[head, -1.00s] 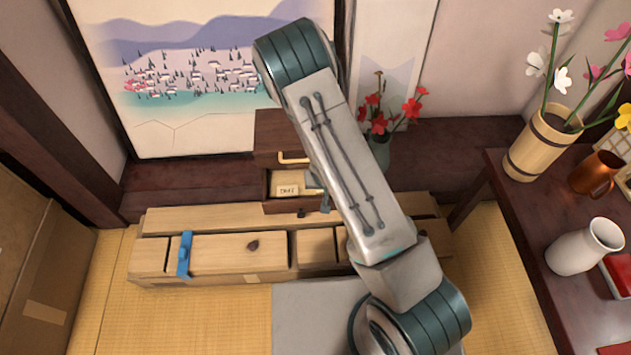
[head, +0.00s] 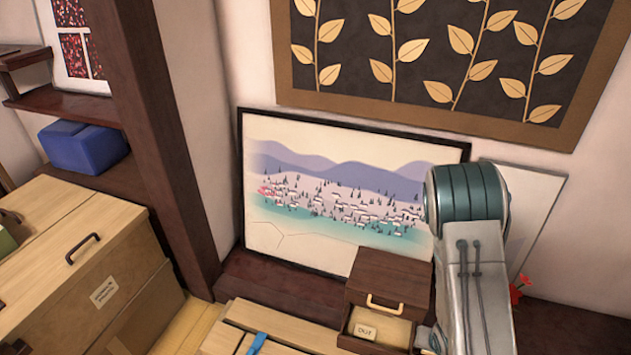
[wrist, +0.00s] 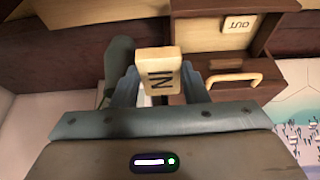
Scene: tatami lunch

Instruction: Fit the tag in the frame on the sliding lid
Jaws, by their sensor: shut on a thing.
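The tag (wrist: 163,62) is a small pale wooden block with dark letters reading IN. My gripper (wrist: 160,80) is shut on it in the wrist view, one finger on each side, and the lettered face is toward the camera. In the head view my arm hides most of the gripper and I cannot make out the tag. A second tag marked OUT (head: 366,331) lies in the open lower part of a small brown chest (head: 395,275); it also shows in the wrist view (wrist: 238,25). I cannot clearly identify the sliding lid or its frame.
A pale plank box (head: 275,325) with a blue strip (head: 257,343) lies below the chest. A large handled wooden box (head: 70,225) stands at left, with a blue container (head: 82,147) on a shelf behind. A landscape panel (head: 340,200) leans against the wall.

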